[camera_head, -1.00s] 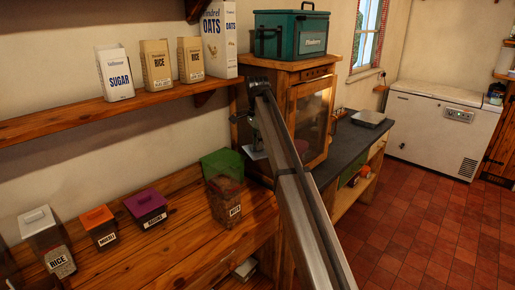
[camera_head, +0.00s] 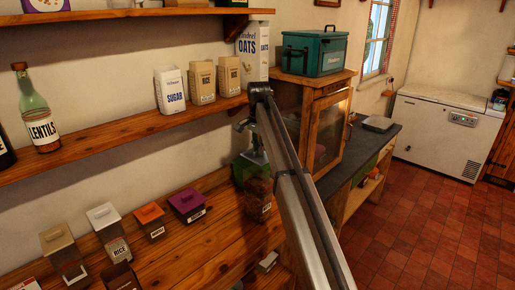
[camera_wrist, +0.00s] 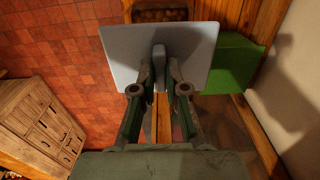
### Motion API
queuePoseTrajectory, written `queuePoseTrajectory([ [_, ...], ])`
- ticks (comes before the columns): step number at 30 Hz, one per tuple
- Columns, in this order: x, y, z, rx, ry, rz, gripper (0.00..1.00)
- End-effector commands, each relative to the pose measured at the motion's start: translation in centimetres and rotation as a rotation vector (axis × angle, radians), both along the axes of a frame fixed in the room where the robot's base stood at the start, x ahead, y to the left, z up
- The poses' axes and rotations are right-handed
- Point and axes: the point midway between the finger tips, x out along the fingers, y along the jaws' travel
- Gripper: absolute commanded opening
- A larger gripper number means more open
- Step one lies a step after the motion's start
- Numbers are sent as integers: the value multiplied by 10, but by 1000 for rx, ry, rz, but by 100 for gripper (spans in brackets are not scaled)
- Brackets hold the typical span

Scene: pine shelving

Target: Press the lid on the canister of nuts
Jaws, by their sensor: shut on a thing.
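The canister of nuts (camera_head: 259,198) is a clear labelled container with brown contents, standing at the right end of the wooden counter. In the wrist view its open top shows brown contents (camera_wrist: 160,14), partly covered by the lid. My gripper (camera_wrist: 159,68) is shut on the upright handle of a pale grey square lid (camera_wrist: 125,45). The lid is off to the near side of the opening in that view. In the head view my gripper (camera_head: 255,140) is above the canister, partly hidden by my arm, and the lid is hard to make out.
A green panel (camera_wrist: 235,62) is beside the canister, behind it in the head view (camera_head: 245,168). Canisters with purple (camera_head: 188,202), orange (camera_head: 149,213), white (camera_head: 103,215) and tan lids stand left. A shelf (camera_head: 130,130) with packets hangs above; a wooden cabinet (camera_head: 300,85) stands right.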

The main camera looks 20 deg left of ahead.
Motion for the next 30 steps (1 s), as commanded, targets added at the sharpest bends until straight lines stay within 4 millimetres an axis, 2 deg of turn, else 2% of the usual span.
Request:
queuePoseTrajectory([
  [19, -1, 0, -50, 0, 0, -2, 0],
  [30, -1, 1, -59, 0, 0, -2, 0],
])
